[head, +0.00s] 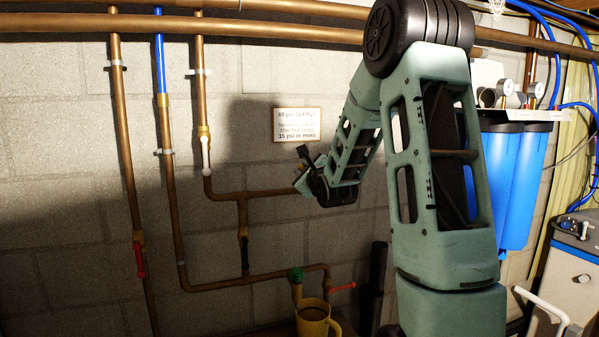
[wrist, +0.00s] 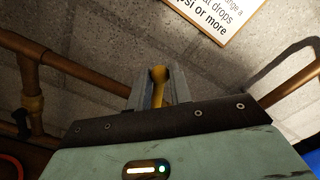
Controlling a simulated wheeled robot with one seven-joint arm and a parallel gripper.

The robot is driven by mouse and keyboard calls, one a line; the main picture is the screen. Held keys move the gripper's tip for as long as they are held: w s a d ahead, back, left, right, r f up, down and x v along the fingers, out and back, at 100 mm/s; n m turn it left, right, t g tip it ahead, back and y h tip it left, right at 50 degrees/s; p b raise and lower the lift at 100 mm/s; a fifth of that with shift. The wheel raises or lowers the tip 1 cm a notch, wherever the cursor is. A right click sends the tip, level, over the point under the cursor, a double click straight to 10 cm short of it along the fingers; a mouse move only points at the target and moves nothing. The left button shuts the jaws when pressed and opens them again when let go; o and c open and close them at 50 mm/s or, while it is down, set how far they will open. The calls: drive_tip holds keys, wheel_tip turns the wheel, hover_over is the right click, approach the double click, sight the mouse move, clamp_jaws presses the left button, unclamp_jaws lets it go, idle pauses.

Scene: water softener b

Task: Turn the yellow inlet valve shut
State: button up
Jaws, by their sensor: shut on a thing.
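My gripper (head: 303,178) is at the copper pipe in front of the block wall, left of my arm in the head view. In the wrist view my gripper (wrist: 158,86) is shut on the yellow inlet valve handle (wrist: 158,82), which shows upright between the two fingers. The valve body is hidden behind the gripper, and I cannot make out the valve in the head view. How far the handle is turned is hard to tell.
A sign (head: 297,125) hangs on the wall above. Other valves have white (head: 206,152), red (head: 139,262) and black (head: 244,252) handles. A yellow mug (head: 313,319) is below. Blue filter housings (head: 522,185) are at right.

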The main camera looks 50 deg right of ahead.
drive_tip(key=shift+s+d+r, duration=0.15)
drive_tip(key=shift+s+d, duration=0.05)
drive_tip(key=shift+d, duration=0.1)
drive_tip(key=shift+o, duration=0.2)
drive_tip(key=shift+s+d+r+p, duration=0.1)
drive_tip(key=shift+s+d+p, duration=0.1)
drive_tip(key=shift+s+d, duration=0.25)
drive_tip(key=shift+s+d+r+p, duration=0.1)
drive_tip(key=shift+s+d+p, duration=0.15)
drive_tip(key=shift+d, duration=0.35)
drive_tip(key=shift+f, duration=0.1)
drive_tip(key=o, duration=0.8)
drive_tip(key=shift+o, duration=0.2)
drive_tip(key=shift+a, duration=0.15)
